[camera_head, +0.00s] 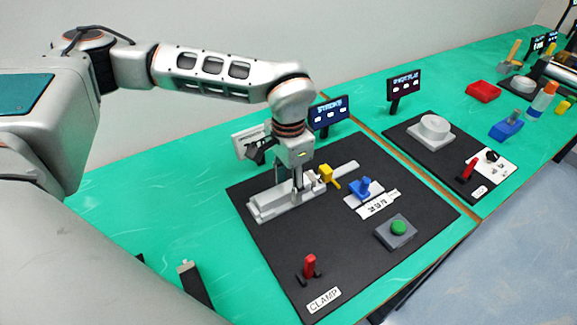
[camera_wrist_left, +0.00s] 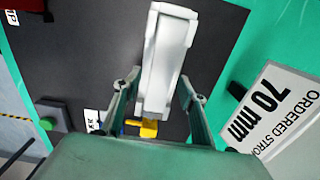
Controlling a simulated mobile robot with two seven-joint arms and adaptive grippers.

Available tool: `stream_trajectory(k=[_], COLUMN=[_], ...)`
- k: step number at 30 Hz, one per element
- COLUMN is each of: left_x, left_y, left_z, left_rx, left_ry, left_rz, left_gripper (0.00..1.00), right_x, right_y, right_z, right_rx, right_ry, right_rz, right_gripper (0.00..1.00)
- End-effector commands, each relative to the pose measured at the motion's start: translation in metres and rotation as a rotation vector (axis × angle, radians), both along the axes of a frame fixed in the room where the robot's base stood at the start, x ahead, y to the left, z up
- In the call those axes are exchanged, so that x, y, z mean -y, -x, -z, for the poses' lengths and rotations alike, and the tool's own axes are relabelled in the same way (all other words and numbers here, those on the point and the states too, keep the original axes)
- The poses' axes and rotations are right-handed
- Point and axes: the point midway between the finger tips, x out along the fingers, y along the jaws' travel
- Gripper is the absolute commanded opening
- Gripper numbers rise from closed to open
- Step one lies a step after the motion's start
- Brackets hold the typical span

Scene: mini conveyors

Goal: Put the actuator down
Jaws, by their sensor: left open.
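The pale grey actuator (camera_head: 268,205) is a long block low over the black board (camera_head: 300,235); I cannot tell whether anything lies beneath it. In the left wrist view the actuator (camera_wrist_left: 166,60) runs up between the fingers. My left gripper (camera_head: 298,192) is over it from above. The same gripper (camera_wrist_left: 158,90) is open, one finger on each side of the block, with gaps showing. A yellow piece (camera_head: 326,175) is at the actuator's right end; it also shows in the left wrist view (camera_wrist_left: 148,129). My right gripper is not in view.
On the board are a blue piece (camera_head: 362,187), a green button (camera_head: 398,227) and a red clamp lever (camera_head: 310,265). A small display (camera_head: 330,113) and a sign reading 70 mm (camera_wrist_left: 265,115) stand behind. Another black board (camera_head: 465,160) is to the right. Green table left of the board is mostly clear.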

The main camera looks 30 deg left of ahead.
Motion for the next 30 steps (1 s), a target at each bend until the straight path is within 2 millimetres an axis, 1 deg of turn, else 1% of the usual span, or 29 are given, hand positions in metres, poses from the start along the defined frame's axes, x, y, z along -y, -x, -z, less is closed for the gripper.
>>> stream_trajectory(k=[1,9,12,17,22,30], left_x=[0.0,-0.001,0.0,0.0,0.0,0.0], left_y=[-0.002,-0.002,-0.002,-0.001,-0.001,0.0], left_z=[-0.009,-0.061,-0.078,-0.101,-0.112,-0.114], left_rx=[0.006,0.009,0.008,0.005,0.003,0.0], left_ry=[-0.001,-0.002,-0.001,-0.001,-0.002,0.0], left_rz=[0.001,-0.001,0.0,0.001,0.0,-0.001], left_gripper=[0.41,0.41,0.41,0.41,0.41,0.41], right_x=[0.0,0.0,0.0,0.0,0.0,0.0], right_y=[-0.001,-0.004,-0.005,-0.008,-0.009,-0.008], right_z=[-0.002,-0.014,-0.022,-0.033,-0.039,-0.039], right_rx=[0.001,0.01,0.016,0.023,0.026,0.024], right_ry=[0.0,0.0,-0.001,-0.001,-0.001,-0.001], right_rz=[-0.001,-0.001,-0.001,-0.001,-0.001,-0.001], right_gripper=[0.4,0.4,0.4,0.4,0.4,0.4])
